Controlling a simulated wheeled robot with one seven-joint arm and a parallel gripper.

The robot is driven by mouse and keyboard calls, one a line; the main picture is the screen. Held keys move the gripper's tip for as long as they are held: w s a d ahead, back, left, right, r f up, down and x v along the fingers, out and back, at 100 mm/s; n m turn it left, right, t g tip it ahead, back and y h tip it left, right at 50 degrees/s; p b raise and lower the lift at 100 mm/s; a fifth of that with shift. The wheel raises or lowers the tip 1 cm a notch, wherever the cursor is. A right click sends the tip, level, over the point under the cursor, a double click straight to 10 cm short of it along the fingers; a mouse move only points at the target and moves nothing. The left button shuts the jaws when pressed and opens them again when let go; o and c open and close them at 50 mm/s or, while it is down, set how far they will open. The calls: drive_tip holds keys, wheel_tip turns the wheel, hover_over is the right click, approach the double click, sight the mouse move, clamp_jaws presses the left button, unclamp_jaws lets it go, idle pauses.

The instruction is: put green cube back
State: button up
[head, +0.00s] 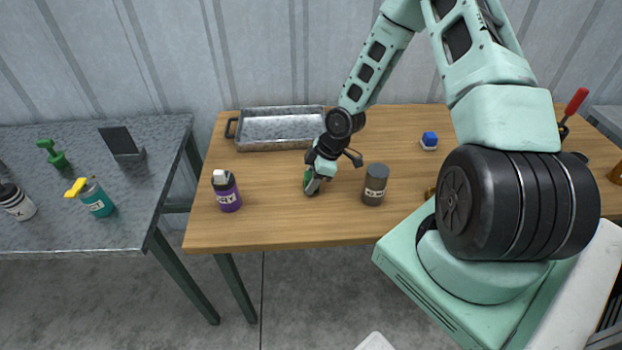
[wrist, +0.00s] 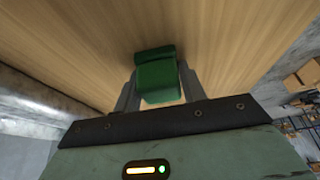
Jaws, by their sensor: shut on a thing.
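A green cube (wrist: 157,80) sits between the two fingers of my gripper (wrist: 157,92) in the wrist view, with the wooden table top behind it. In the head view my gripper (head: 314,184) is low over the wooden table (head: 260,222), left of the dark grey can. Only a small part of the green cube (head: 309,180) shows there, the rest hidden by the gripper. My gripper is shut on the cube. Whether the cube touches the table I cannot tell.
A metal tray (head: 280,128) stands behind, a purple bottle (head: 227,192) to the left, and a dark grey can (head: 374,185) close on the right. A grey table (head: 130,225) stands left, across a gap.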

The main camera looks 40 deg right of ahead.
drive_tip(key=o, duration=1.1)
drive_tip(key=v, duration=1.2)
drive_tip(key=s+a+r+g+h, duration=0.1)
drive_tip(key=s+a+r, duration=0.2)
drive_tip(key=a, duration=0.3)
drive_tip(key=s+a+r+m+g+h, duration=0.1)
drive_tip(key=s+a+r, duration=0.15)
drive_tip(key=a, duration=0.35)
drive_tip(key=s+a+r+g+h, duration=0.1)
drive_tip(key=s+a+r, duration=0.1)
drive_tip(key=a+r, duration=0.3)
drive_tip(key=s+a+r, duration=0.2)
drive_tip(key=s+a, duration=0.1)
drive_tip(key=s, duration=0.1)
drive_tip(key=s+a+r+m, duration=0.1)
drive_tip(key=s+a+r, duration=0.1)
drive_tip(key=s+a, duration=0.2)
drive_tip(key=s+a+r+m, duration=0.1)
drive_tip(key=s+a+r, duration=0.1)
drive_tip(key=s+a, duration=0.2)
drive_tip(key=shift+s+a, duration=0.15)
drive_tip(key=shift+s, duration=0.9)
